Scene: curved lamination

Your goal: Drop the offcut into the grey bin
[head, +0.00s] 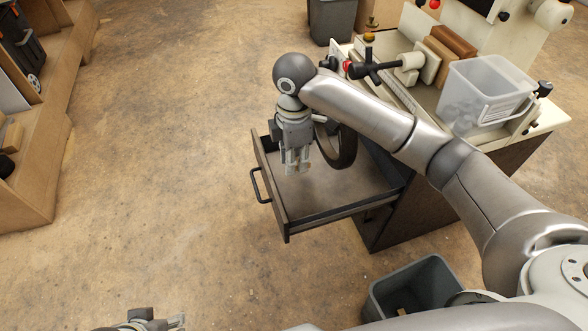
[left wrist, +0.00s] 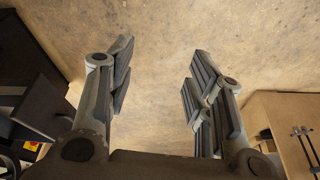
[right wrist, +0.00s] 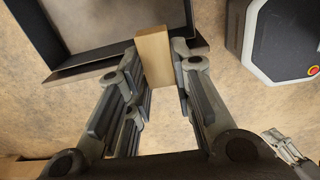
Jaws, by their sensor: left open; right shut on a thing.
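The offcut, a small tan wooden block (right wrist: 154,56), is between the fingers of my right gripper (right wrist: 160,75) in the right wrist view. In the head view my right gripper (head: 297,163) points down over the open drawer, and the block is mostly hidden at its fingertips. A grey bin (head: 375,299) stands on the floor at the bottom right, below the drawer; a small tan piece (head: 402,311) shows inside it. Another dark grey bin (head: 332,22) stands at the top. My left gripper (left wrist: 160,70) is open and empty, low at the bottom edge of the head view.
The open drawer (head: 350,192) juts out from the machine cabinet (head: 385,222); its rim (right wrist: 95,70) shows beside the block in the right wrist view. A translucent tub (head: 490,85) stands on the machine. Wooden shelving (head: 45,150) is at the left. The floor between is clear.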

